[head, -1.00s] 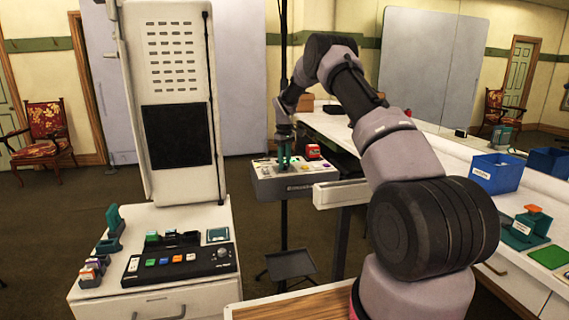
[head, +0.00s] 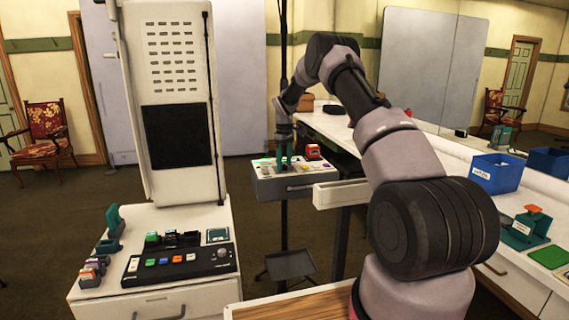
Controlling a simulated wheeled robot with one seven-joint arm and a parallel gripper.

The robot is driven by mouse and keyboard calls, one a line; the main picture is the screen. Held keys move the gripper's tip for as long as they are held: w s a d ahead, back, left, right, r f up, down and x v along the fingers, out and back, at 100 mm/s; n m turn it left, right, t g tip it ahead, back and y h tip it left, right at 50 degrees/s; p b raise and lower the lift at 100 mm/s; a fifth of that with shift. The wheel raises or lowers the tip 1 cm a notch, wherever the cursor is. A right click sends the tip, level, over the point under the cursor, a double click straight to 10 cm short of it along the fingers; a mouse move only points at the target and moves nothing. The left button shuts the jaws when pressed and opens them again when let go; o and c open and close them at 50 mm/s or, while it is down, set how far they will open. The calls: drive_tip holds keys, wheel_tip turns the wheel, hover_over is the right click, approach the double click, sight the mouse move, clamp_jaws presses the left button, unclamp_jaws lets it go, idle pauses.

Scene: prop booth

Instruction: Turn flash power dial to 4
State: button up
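A red device (head: 313,152) sits behind the box. A long white counter (head: 420,152) runs right, with blue bins (head: 497,172) on it. At left, a white cabinet (head: 150,250) carries a black button panel (head: 178,265). A dark tray (head: 290,264) sits low on the pole.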

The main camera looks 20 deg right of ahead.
sight(285, 165)
wheel_tip(285, 165, up, 11)
idle(0.7)
